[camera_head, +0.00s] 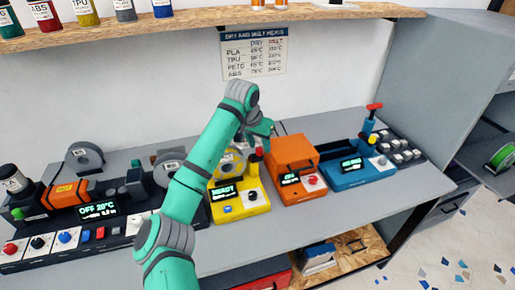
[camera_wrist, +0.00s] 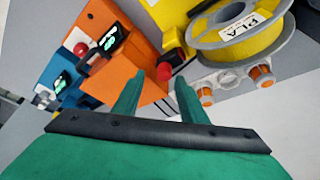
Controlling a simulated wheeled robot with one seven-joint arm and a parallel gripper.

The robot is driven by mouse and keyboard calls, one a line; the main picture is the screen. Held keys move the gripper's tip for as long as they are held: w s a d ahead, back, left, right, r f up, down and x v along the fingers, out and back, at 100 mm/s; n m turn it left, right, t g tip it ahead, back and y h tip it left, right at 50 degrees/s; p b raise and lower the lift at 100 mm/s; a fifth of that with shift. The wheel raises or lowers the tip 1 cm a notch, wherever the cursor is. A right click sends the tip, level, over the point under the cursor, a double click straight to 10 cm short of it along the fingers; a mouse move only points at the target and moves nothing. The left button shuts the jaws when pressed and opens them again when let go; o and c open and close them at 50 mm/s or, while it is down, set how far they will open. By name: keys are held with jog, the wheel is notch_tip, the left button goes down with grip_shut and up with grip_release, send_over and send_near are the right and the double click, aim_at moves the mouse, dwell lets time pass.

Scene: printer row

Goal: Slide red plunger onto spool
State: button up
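The yellow spool (camera_wrist: 240,28), with a white PLA label, sits on the yellow unit (camera_head: 240,203) and shows at the upper right of the wrist view. The red plunger (camera_wrist: 164,71) appears as a red end with a dark body beside the spool. In the head view, a small red tip (camera_head: 259,152) shows beside the spool, just below my gripper (camera_head: 262,130). In the wrist view, the two fingers of my gripper (camera_wrist: 159,80) are apart, with the red end in or just beyond the gap. No grip on it is visible. My arm partly covers the yellow unit.
An orange unit (camera_head: 290,160) stands close to the right. Beyond it is a blue unit (camera_head: 350,177) with an upright red-topped handle (camera_head: 374,106). A dark unit with an orange part (camera_head: 62,195) stands left. A shelf (camera_head: 200,25) with bottles hangs above.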

aim_at(259, 149)
jog(key=shift+x, duration=1.05)
jog(key=shift+w+a+f, duration=0.25)
jog(key=shift+a+f, duration=0.15)
jog(key=shift+d, duration=0.1)
grip_shut()
